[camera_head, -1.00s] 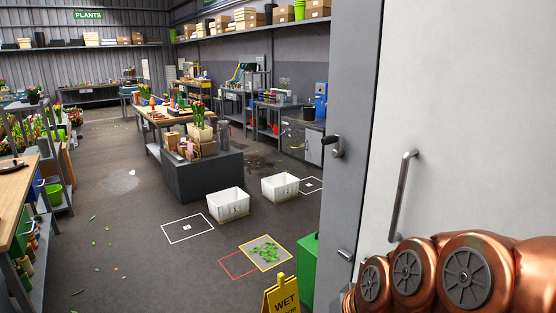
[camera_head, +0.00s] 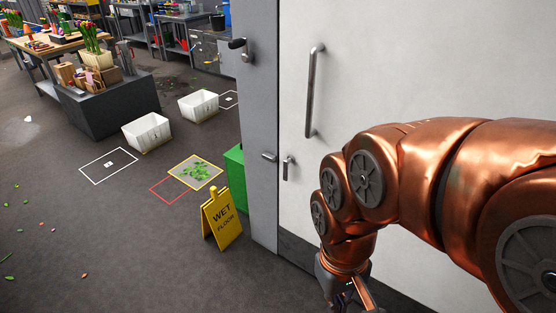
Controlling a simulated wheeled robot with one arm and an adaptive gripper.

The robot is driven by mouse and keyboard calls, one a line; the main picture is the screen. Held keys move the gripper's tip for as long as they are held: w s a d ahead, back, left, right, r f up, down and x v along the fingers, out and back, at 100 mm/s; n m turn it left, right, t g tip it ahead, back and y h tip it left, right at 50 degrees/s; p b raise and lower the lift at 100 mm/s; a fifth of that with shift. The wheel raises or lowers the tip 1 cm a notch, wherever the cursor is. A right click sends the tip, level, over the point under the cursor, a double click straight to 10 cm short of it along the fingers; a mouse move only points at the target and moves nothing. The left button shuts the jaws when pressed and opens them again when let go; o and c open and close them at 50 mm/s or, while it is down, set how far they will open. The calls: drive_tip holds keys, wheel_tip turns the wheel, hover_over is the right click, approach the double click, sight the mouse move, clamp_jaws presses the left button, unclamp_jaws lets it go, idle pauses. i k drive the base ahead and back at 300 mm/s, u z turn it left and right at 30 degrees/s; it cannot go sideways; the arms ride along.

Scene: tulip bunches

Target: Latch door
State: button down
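The white door (camera_head: 420,70) fills the right side of the view, and its left edge lies against the grey frame post (camera_head: 262,110). A vertical metal bar handle (camera_head: 314,92) is on the door. Below it, a small metal latch lever (camera_head: 288,168) sits near the door's edge, beside a metal piece (camera_head: 269,157) on the post. I cannot tell whether the two engage. My gripper (camera_head: 357,303) is at the bottom edge, below and right of the latch, apart from it. Its fingertips are cut off or unclear, so its opening cannot be told.
A yellow wet-floor sign (camera_head: 222,218) and a green box (camera_head: 234,172) stand left of the post. White crates (camera_head: 147,132) and floor markings (camera_head: 109,165) lie farther left. Floor at lower left is mostly open.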

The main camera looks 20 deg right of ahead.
sight(290, 159)
drive_tip(key=k, duration=0.6)
drive_tip(key=u, duration=0.45)
drive_tip(key=i, duration=1.15)
drive_tip(key=u, duration=0.7)
